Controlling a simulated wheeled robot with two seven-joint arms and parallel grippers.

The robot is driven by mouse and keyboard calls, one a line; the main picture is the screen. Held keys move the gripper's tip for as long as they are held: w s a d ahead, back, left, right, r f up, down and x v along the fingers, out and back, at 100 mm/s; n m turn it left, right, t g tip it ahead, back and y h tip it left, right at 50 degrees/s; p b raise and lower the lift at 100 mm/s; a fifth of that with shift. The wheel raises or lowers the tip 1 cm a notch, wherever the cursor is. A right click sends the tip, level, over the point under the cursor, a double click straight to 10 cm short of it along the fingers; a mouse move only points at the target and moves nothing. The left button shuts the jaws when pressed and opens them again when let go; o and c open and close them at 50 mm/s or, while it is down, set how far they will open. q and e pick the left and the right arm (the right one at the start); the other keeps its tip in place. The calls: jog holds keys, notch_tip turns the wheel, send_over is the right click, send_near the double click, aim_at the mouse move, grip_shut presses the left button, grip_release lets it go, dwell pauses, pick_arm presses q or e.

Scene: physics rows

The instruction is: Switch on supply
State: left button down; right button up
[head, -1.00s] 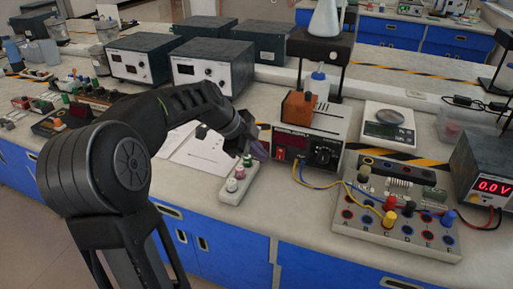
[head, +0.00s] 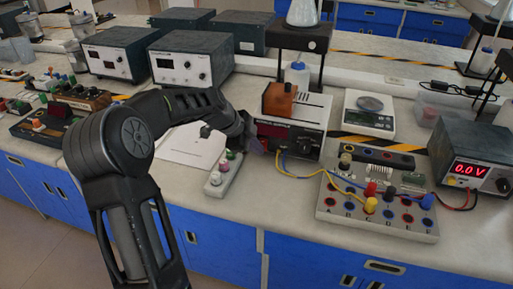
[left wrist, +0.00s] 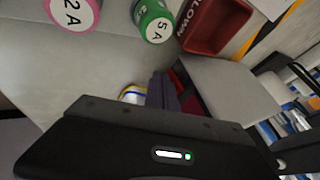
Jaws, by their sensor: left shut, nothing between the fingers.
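The supply (head: 313,112) is a pale-topped box with a dark front, a dark red display window (head: 271,131) and a black knob (head: 305,145). Blue and yellow leads run from it to the circuit board. My left gripper (head: 254,146) is shut and empty at the left end of the supply's front, by its lower left corner. The red switch seen there earlier is hidden behind the gripper. In the left wrist view the closed fingers (left wrist: 163,92) are beside a dark red part; I cannot tell whether they touch it. My right gripper is out of view.
A fuse strip (head: 216,187) with coloured caps lies left of the supply. The circuit board (head: 340,213) stands front right, a meter (head: 470,150) reading 0.0 V beyond it. A scale (head: 368,118) and an orange block (head: 280,99) are close by.

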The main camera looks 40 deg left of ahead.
pick_arm(q)
jog(key=f+b, duration=0.1)
jog(key=b, duration=0.2)
jog(key=shift+w+a, duration=0.1)
jog(key=shift+w, duration=0.05)
jog(key=shift+r+p, duration=0.3)
jog(key=shift+r, duration=0.15)
jog(key=shift+r, duration=0.85)
